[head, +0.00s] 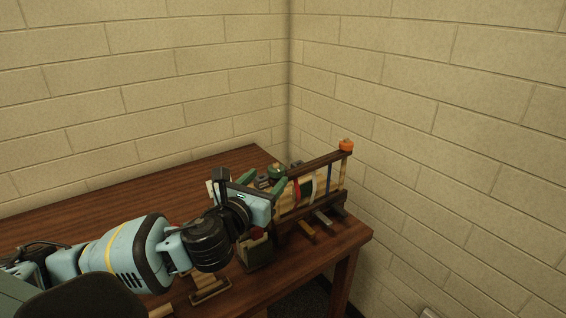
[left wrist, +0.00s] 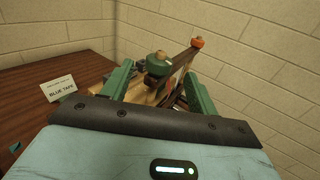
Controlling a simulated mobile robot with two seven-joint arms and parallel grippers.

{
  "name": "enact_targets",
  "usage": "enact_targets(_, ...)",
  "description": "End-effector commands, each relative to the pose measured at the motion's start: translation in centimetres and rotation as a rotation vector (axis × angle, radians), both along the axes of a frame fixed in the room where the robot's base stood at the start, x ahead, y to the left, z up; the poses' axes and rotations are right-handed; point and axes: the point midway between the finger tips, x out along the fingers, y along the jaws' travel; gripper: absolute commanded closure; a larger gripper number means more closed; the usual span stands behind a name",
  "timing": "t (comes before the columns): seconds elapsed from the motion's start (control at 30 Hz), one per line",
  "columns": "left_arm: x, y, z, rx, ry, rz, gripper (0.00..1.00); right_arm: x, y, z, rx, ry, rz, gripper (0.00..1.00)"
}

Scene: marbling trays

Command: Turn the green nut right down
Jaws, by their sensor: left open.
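The green nut (head: 277,171) sits at the near-left end of the wooden frame, partly hidden by my gripper in the head view. In the left wrist view the green nut (left wrist: 157,62) is a round knob with a pale top, showing between my fingers. My left gripper (head: 264,181) is open, its two green fingers (left wrist: 158,74) apart on either side of the nut in that view. I cannot tell if either finger touches it. My right gripper is not in view.
An orange nut (head: 346,145) tops the frame's far end, joined by a dark wooden bar (head: 320,164). Coloured strips hang under the bar. A "BLUE TAPE" card (left wrist: 58,89) stands on the table (head: 120,207). Brick walls close in behind and right.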

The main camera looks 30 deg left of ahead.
Motion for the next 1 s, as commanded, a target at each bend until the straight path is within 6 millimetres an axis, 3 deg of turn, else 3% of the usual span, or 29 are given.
enact_targets(0.1,0.7,0.2,0.0,-0.003,0.000,0.002,0.41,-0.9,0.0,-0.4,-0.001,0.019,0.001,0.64)
enact_targets(0.6,7.0,1.0,0.0,-0.005,-0.001,0.002,0.41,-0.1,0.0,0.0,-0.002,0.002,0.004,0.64)
enact_targets(1.0,7.7,1.1,0.0,-0.004,0.000,0.000,0.41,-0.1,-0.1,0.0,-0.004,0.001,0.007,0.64)
